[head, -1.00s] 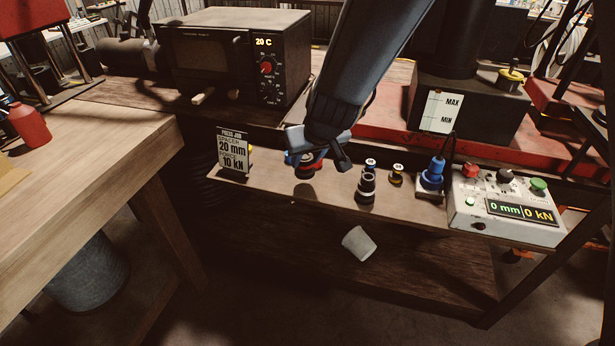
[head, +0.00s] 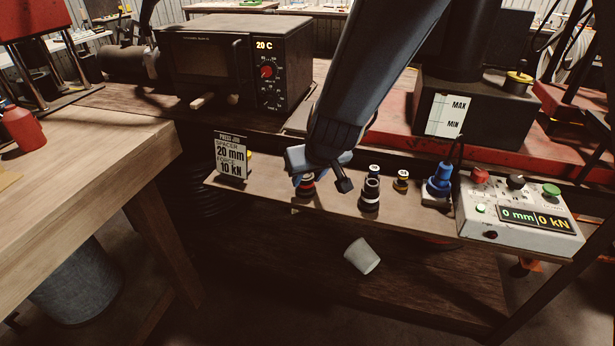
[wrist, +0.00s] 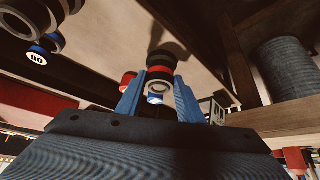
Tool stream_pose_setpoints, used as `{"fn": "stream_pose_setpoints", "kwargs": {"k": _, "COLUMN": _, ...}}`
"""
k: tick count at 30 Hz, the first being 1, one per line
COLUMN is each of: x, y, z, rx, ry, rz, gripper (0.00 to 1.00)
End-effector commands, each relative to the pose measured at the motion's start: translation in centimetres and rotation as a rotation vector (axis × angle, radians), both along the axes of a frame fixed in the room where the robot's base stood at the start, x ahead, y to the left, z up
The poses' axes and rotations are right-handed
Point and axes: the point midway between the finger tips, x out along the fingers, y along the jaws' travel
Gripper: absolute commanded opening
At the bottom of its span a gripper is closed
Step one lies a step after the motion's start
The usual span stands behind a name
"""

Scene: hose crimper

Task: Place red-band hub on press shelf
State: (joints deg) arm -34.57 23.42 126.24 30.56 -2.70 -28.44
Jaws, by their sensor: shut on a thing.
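The red-band hub (wrist: 160,72), dark with a red ring and a pale rim, sits between the two blue fingers of my gripper (wrist: 158,100) in the wrist view. In the head view my gripper (head: 307,176) points down over the left half of the press shelf (head: 268,189), shut on the hub (head: 306,189). The hub's lower end is at the shelf surface or just above it; I cannot tell if it touches. The fingers and wrist hide its upper part in the head view.
A dark ringed hub (head: 370,195) stands close to the right, with a yellow-banded piece (head: 401,181) and a blue fitting (head: 439,181) beyond. The job sign (head: 231,156) stands left. A control box (head: 520,217) fills the right end. A pale cup (head: 361,256) lies below.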

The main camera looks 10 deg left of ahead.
Motion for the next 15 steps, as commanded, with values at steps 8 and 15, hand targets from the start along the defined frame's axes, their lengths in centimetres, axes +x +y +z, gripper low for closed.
{"fn": "stream_pose_setpoints", "kwargs": {"k": 8, "x": -0.01, "y": -0.01, "z": -0.09, "rx": 0.0, "ry": 0.0, "rz": 0.0, "gripper": 0.52}}
{"fn": "stream_pose_setpoints", "kwargs": {"k": 15, "x": -0.02, "y": -0.01, "z": 0.21, "rx": 0.0, "ry": 0.0, "rz": 0.0, "gripper": 0.52}}
